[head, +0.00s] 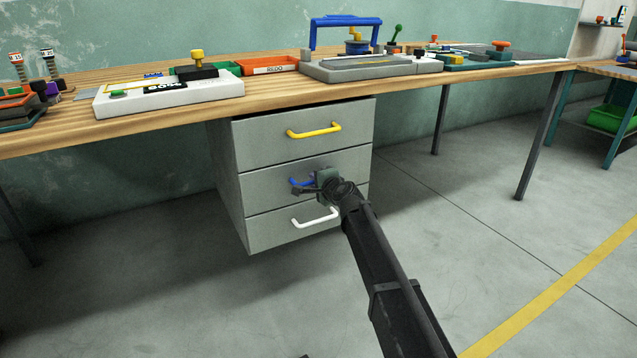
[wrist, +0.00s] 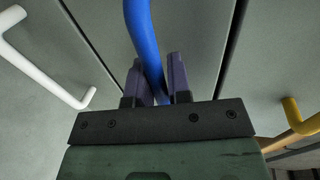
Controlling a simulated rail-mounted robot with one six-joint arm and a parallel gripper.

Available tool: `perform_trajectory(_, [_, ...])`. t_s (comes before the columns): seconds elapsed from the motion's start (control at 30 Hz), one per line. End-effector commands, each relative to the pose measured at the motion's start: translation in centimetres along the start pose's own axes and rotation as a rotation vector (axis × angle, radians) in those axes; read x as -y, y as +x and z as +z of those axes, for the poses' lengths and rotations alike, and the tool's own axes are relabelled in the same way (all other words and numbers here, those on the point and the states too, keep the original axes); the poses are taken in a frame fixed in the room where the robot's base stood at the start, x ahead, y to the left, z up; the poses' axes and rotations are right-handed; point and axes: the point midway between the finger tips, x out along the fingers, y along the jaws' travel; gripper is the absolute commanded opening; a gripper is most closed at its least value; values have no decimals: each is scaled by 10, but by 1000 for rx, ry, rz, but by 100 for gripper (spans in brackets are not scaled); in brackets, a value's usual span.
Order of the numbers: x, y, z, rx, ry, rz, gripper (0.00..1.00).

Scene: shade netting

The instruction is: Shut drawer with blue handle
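The middle drawer (head: 268,191) of the grey cabinet under the bench has a blue handle (head: 300,182). Its front looks about flush with the drawers above and below. My gripper (head: 314,188) is at this handle and hides its right part in the head view. In the wrist view, the blue handle (wrist: 143,35) runs between the two purple fingers of my gripper (wrist: 158,80).
A yellow handle (head: 314,130) is on the top drawer, a white handle (head: 315,218) on the bottom one. The wooden bench top (head: 150,118) overhangs the cabinet and carries trays and fixtures. The floor in front and right is clear.

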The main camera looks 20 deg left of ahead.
Motion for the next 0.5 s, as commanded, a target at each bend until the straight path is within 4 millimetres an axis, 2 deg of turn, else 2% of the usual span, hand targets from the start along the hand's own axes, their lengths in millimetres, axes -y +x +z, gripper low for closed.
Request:
perform_trajectory(0.03, [1, 2, 0, 1, 0, 0, 25])
perform_trajectory(0.13, [1, 1, 0, 1, 0, 1, 40])
perform_trajectory(0.37, [0, 0, 0, 1, -1, 1, 40])
perform_trajectory(0.5, [1, -9, 0, 1, 0, 1, 40])
